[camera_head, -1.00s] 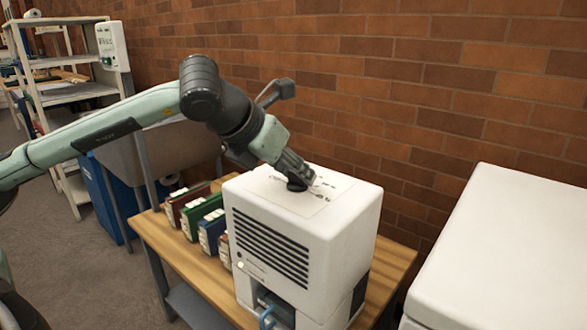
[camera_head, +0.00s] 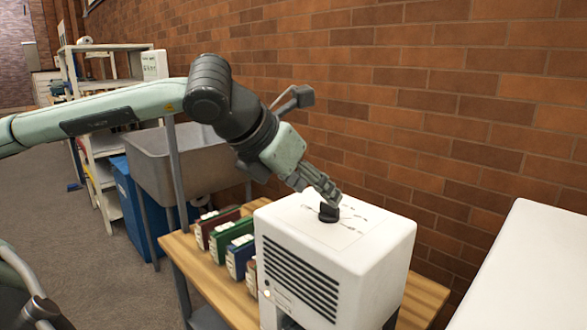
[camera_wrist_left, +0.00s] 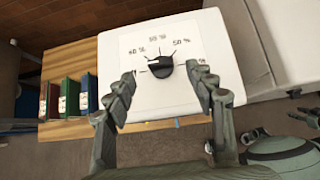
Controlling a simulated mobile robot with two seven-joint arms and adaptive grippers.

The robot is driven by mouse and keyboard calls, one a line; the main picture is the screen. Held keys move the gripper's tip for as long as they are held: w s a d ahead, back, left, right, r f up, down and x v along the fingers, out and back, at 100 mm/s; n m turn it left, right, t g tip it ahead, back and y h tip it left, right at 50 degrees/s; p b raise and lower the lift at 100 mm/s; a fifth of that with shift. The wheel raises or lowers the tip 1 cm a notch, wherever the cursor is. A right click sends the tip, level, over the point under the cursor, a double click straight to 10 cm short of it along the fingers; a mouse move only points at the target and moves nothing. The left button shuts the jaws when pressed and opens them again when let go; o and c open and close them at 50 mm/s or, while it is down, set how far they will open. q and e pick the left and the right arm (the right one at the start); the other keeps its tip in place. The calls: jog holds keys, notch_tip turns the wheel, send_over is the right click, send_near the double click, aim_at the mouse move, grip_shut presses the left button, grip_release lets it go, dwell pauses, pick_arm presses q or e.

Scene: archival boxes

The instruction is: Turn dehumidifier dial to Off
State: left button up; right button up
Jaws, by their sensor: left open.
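The dehumidifier (camera_head: 335,262) is a white box with a dark vent grille, standing on a wooden table. Its black dial (camera_head: 328,212) is on the top panel. In the left wrist view the dial (camera_wrist_left: 160,66) sits inside a ring of percentage marks, with a light pointer line towards the upper right. My left gripper (camera_head: 331,192) is just above the dial in the head view. In the wrist view my left gripper (camera_wrist_left: 166,88) is open, its fingers apart on either side of the dial and clear of it.
Several coloured binders (camera_head: 232,240) stand on the wooden table (camera_head: 190,262) beside the dehumidifier. A steel sink (camera_head: 175,165) and blue bin (camera_head: 140,210) stand behind to the left. A white surface (camera_head: 530,270) is at right, with a brick wall (camera_head: 450,90) behind.

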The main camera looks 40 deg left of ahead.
pick_arm(q)
jog(key=v, duration=0.6)
jog(key=shift+s+r, duration=0.25)
jog(key=shift+s, duration=0.05)
